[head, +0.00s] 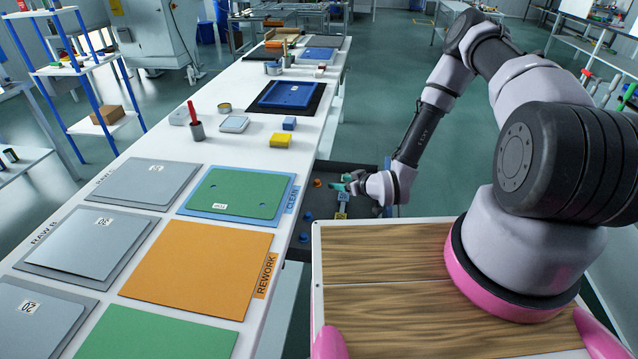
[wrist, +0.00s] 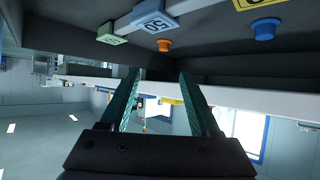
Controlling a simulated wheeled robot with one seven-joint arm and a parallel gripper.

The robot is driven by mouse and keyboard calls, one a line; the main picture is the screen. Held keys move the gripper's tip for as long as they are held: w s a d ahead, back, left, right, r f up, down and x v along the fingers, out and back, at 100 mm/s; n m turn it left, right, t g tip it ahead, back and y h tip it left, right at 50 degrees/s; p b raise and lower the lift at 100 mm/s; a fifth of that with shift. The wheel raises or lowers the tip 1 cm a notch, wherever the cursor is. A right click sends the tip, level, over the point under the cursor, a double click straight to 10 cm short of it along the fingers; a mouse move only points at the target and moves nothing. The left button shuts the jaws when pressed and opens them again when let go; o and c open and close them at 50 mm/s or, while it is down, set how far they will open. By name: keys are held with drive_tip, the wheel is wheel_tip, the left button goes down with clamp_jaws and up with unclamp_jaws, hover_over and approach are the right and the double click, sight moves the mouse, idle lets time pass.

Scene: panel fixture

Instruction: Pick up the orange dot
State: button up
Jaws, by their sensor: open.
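The orange dot is a small orange knob (head: 317,183) in the dark tray (head: 354,172) beside the white bench in the head view. It also shows in the wrist view (wrist: 165,45), just above and beyond the fingertips in the picture. My gripper (head: 341,183) is to the right of the knob in the head view, with its teal fingers pointing left. In the wrist view my gripper (wrist: 160,75) has its two fingers spread wide with nothing between them. The knob is apart from both fingers.
Near the knob in the wrist view are a blue tag marked 50 (wrist: 153,20), a green tag (wrist: 112,33) and a blue knob (wrist: 265,28). The white bench (head: 207,148) holds flat panels, an orange one (head: 200,268) among them, and small blocks.

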sight(319, 182)
drive_tip(key=shift+s+a+f, duration=0.2)
drive_tip(key=shift+s+f, duration=0.05)
drive_tip(key=shift+f, duration=0.1)
drive_tip(key=shift+w+a+f, duration=0.1)
drive_tip(key=shift+a+f, duration=0.05)
drive_tip(key=shift+f, duration=0.05)
drive_tip(key=x, duration=1.1)
drive_tip(key=shift+w+a, duration=0.1)
drive_tip(key=shift+w, duration=0.15)
clamp_jaws()
